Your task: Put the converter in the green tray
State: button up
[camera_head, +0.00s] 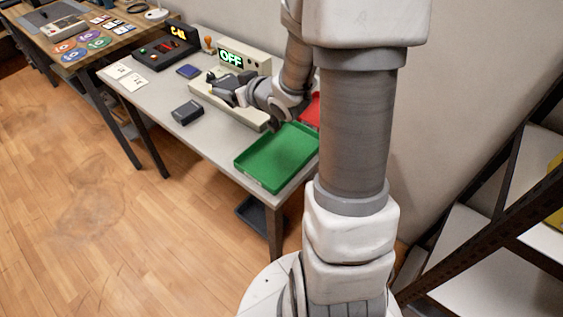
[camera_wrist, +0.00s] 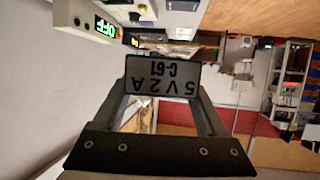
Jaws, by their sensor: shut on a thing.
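The converter (camera_wrist: 162,76) is a small grey block marked "5V2A C-61", upside down in the wrist view. My gripper (camera_wrist: 160,92) is shut on it, with a finger at each side. In the head view my gripper (camera_head: 222,92) is over the table's back part, in front of the "OFF" box, and the converter is hard to tell from the dark fingers there. The green tray (camera_head: 278,157) lies at the table's near right end, to the right of my gripper. It looks empty.
A red tray (camera_head: 314,110) is behind the green tray, partly hidden by my arm. A long pale unit (camera_head: 235,107) lies beneath my gripper. A dark box (camera_head: 187,112) and a blue box (camera_head: 189,71) lie to the left. The "OFF" box (camera_head: 243,57) stands behind.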

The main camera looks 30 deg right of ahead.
jog(key=s+d+f+n+y+b, duration=0.2)
jog(key=s+d+f+b, duration=0.1)
jog(key=s+f+b, duration=0.55)
jog(key=b, duration=0.2)
send_over(293, 143)
jog(key=shift+g, duration=0.3)
notch_tip(293, 143, down, 6)
jog(key=shift+s+f, duration=0.1)
jog(key=shift+f, duration=0.05)
jog(key=shift+f+b, duration=1.25)
jog(key=shift+f, duration=0.7)
jog(key=shift+f, duration=0.1)
jog(key=shift+f, duration=0.15)
jog(key=o, duration=1.6)
